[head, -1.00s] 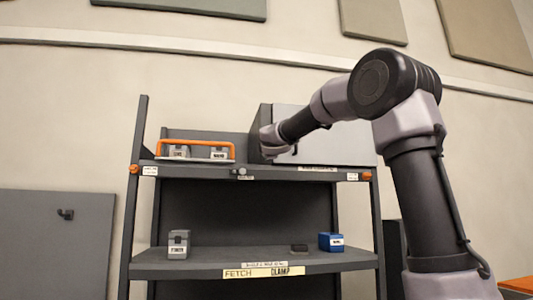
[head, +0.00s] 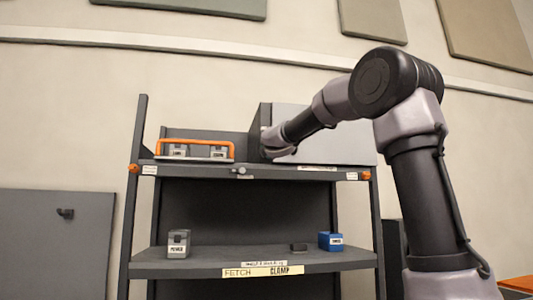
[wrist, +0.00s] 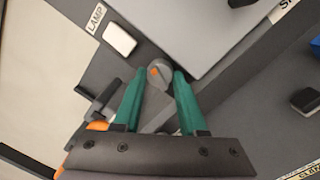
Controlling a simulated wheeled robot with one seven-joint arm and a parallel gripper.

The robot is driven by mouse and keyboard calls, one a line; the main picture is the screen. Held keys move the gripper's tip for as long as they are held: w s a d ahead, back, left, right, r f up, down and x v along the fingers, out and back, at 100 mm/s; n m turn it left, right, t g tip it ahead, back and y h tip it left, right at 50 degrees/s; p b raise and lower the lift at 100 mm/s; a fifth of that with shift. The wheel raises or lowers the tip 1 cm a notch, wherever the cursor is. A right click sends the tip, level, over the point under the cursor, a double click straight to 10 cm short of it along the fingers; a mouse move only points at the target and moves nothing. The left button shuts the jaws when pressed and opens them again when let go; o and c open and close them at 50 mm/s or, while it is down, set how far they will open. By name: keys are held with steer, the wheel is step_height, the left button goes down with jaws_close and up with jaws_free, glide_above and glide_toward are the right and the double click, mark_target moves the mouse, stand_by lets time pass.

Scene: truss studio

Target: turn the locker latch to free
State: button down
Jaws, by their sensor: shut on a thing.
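The locker is a grey box with a light front (head: 335,138) at the right of the top shelf. Its pale face also shows in the wrist view (wrist: 195,25). The latch, a round grey knob with an orange mark (wrist: 160,75), sits close to the locker's edge in the wrist view. My gripper (wrist: 158,78) has its two green fingers on either side of the knob, shut on it. In the head view my gripper (head: 268,151) is at the locker's left front, where my own wrist hides the fingertips and the knob.
An orange handle (head: 195,143) stands over small grey boxes on the top shelf, left of the locker. A white block (wrist: 119,40) lies by a LAMP label. The lower shelf (head: 215,262) holds a grey box (head: 178,243), a dark block (head: 298,247) and a blue box (head: 330,241).

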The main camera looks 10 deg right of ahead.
steer(key=shift+a+f, duration=0.1)
steer(key=shift+f, duration=0.05)
steer(key=c, duration=0.8)
jaws_free()
steer(key=shift+o, duration=0.2)
steer(key=s, duration=1)
steer(key=shift+s+a+f, duration=0.15)
steer(key=shift+s+f, duration=0.25)
steer(key=shift+f, duration=0.05)
